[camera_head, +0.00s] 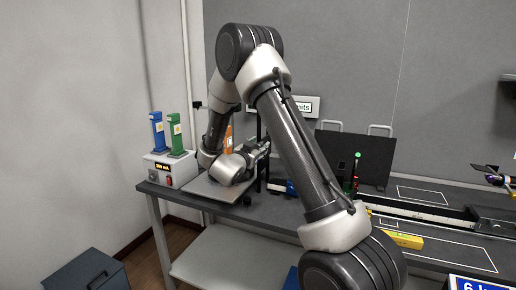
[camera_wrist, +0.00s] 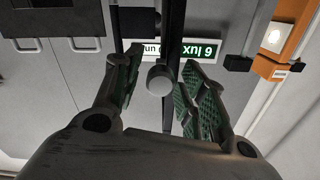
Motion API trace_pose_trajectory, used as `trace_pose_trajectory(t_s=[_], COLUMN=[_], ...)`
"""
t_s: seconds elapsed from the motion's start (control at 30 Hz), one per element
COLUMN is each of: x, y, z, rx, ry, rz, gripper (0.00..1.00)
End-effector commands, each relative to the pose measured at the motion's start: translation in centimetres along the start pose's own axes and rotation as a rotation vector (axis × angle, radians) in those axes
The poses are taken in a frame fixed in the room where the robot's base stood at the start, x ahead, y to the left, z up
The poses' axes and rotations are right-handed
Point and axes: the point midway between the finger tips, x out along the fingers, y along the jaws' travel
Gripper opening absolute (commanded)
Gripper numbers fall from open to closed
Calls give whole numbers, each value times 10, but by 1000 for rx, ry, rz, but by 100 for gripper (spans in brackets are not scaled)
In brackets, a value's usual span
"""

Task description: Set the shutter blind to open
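I cannot tell for sure which part is the shutter blind. A round grey knob (camera_wrist: 160,79) on a dark upright post (camera_wrist: 172,30) shows in the wrist view. My gripper (camera_wrist: 157,66) has its two green-padded fingers apart, one on each side of the knob, with gaps visible. Whether the knob lies between the pads or a little beyond them is hard to judge. In the head view my gripper (camera_head: 263,149) reaches to the same dark post (camera_head: 259,125) at the back left of the bench; my arm hides much of that spot.
A black panel (camera_head: 375,160) stands right of my arm on the bench, near a rail (camera_head: 420,208). A box (camera_head: 170,168) with blue and green holders stands at the left end. An orange post (camera_wrist: 285,35) shows at the right in the wrist view. A label (camera_wrist: 185,50) hangs behind.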

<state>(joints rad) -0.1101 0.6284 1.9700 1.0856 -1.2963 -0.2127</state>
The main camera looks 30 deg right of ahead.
Motion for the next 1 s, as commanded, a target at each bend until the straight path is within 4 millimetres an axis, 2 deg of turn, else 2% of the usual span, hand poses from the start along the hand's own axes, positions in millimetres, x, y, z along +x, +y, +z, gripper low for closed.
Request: trace_pose_trajectory(t_s=[0.03,0.2,0.37,0.43,0.7,0.8,1.0], x=[0,0,0,0,0,0,0], y=[0,0,0,-2,-20,-24,-28], z=[0,0,-1,-8,-72,-90,-102], rx=[0,0,1,3,7,6,1], ry=[0,0,0,2,5,4,2], rz=[0,0,0,0,-1,-1,-1], gripper=[27,0,0,0,0,0,0])
